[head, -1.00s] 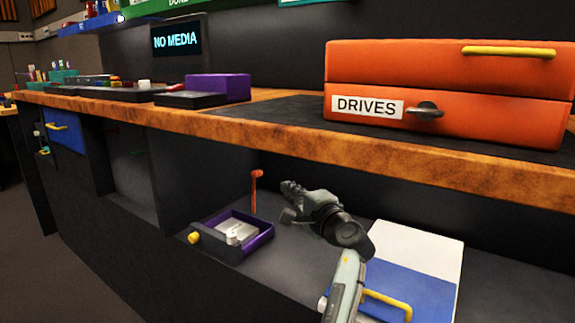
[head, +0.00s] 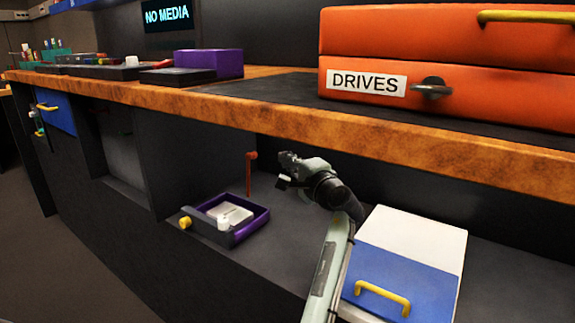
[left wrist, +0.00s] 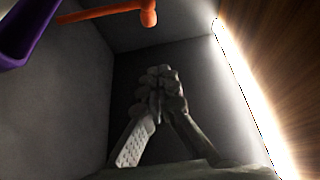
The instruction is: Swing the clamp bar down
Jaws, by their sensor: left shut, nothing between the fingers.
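A red-orange bar (head: 251,175) with a short crosswise head stands upright at the back right of a purple tray (head: 261,222) on the lower shelf. It looks like the clamp bar. The tray holds a pale block-like part (head: 228,211). In the left wrist view the orange bar (left wrist: 105,13) and part of the purple tray (left wrist: 18,40) show at the top left. My left gripper (head: 282,171) is just right of the bar's upper end in the head view, apart from it. Its fingers (left wrist: 158,82) are shut and empty. My right gripper is out of view.
The wooden worktop (head: 330,112) overhangs the shelf close above my left gripper. A white and blue box with a yellow handle (head: 383,298) stands right of my arm. An orange DRIVES case (head: 450,85) sits on top. Shelf floor between tray and box is clear.

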